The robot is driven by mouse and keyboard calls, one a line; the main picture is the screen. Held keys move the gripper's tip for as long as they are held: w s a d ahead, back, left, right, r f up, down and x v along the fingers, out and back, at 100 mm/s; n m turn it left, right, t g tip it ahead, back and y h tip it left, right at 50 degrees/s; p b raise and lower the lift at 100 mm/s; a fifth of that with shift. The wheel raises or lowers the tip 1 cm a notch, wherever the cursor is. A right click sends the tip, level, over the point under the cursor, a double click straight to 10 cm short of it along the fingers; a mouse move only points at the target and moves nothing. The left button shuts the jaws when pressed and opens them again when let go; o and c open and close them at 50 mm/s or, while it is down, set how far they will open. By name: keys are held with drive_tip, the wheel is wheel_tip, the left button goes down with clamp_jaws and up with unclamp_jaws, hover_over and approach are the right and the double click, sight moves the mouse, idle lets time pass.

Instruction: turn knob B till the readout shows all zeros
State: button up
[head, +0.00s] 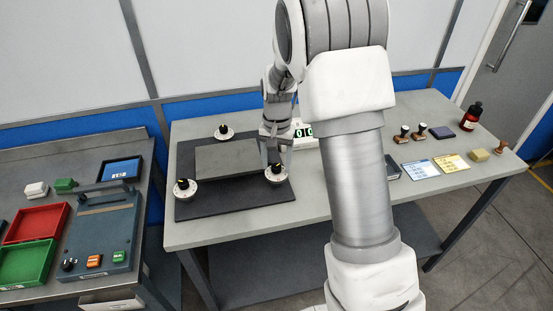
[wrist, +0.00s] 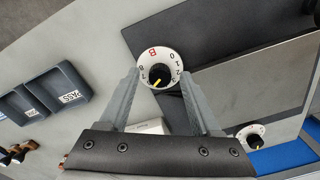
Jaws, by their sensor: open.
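Knob B (wrist: 160,70) shows in the wrist view as a white dial with a red B, dark numbers and a black grip with a yellow mark. In the head view this knob (head: 276,175) stands at the front right corner of the dark plate (head: 215,210). My gripper (head: 277,162) is directly above it, pointing down. In the wrist view my gripper's fingers (wrist: 160,75) stand apart on either side of the dial; I cannot tell whether they touch it.
Two other knobs, one at the back (head: 224,132) and one at the left (head: 183,188), stand around a raised grey block (head: 228,160). Labelled dark trays (wrist: 62,90) show in the wrist view.

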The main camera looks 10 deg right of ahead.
sight(277, 166)
wheel_tip(277, 166, up, 18)
drive_tip(key=p, duration=0.1)
drive_tip(key=shift+f, duration=0.25)
drive_tip(key=shift+s+d, duration=0.1)
drive_tip(key=s+r+n+t, duration=0.2)
drive_tip(key=s, duration=1.1)
drive_tip(key=s+r+n+t, duration=0.2)
drive_tip(key=s+n+t, duration=0.1)
drive_tip(key=s, duration=1)
drive_tip(key=shift+r, duration=0.3)
